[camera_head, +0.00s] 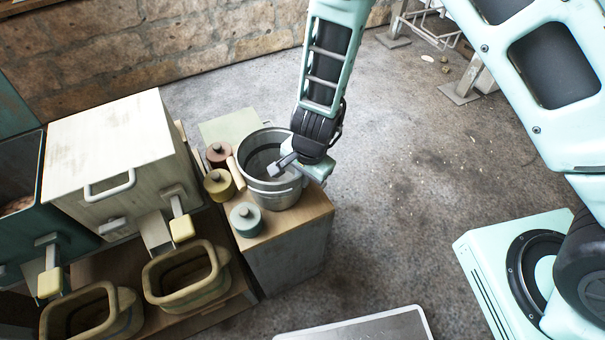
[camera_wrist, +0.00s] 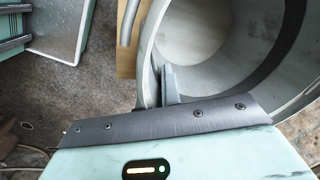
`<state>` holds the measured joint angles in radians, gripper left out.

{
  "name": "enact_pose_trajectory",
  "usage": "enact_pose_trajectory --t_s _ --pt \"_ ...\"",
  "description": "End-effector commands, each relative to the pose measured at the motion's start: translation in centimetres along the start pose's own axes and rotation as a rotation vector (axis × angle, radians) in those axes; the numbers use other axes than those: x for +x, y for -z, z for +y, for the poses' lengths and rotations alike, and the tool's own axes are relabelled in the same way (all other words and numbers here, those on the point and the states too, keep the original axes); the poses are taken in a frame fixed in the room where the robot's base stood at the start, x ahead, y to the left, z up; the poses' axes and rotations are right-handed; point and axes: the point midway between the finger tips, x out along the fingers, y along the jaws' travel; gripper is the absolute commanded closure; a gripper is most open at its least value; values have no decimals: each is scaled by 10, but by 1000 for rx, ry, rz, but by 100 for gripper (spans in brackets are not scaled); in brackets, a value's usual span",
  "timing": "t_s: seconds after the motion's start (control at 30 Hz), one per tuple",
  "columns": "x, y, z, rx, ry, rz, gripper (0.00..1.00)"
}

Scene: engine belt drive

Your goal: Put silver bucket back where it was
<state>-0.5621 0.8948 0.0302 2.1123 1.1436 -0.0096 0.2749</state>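The silver bucket (camera_head: 272,192) stands upright over the right part of a small wooden-topped cabinet (camera_head: 312,207). Its base looks to be on the top or very close to it; I cannot tell which. My gripper (camera_head: 285,168) is at the bucket's rim, on its right side in the head view. In the wrist view the bucket (camera_wrist: 240,50) fills the upper right, open and empty inside. My gripper's fingers (camera_wrist: 158,88) sit close together with the bucket's wall between them, one inside and one outside. The bucket's far underside is hidden.
Three lidded pots, red (camera_head: 219,154), yellow (camera_head: 219,184) and teal (camera_head: 246,218), stand close by the bucket's left. A pale wooden roller (camera_head: 236,172) lies beside it. A tray (camera_head: 365,328) is at the bottom.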

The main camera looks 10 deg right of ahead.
Motion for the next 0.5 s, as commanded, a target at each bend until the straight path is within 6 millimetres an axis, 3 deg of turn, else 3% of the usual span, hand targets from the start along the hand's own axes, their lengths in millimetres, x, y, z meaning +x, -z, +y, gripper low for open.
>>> enact_pose_trajectory --t_s 0.03,0.07,0.37,0.5 --pt "0 0 0 0 0 0 81" --pt "0 0 0 0 0 0 73" --pt "-2 0 0 0 0 0 73" --pt "-14 0 -1 -2 1 1 73"
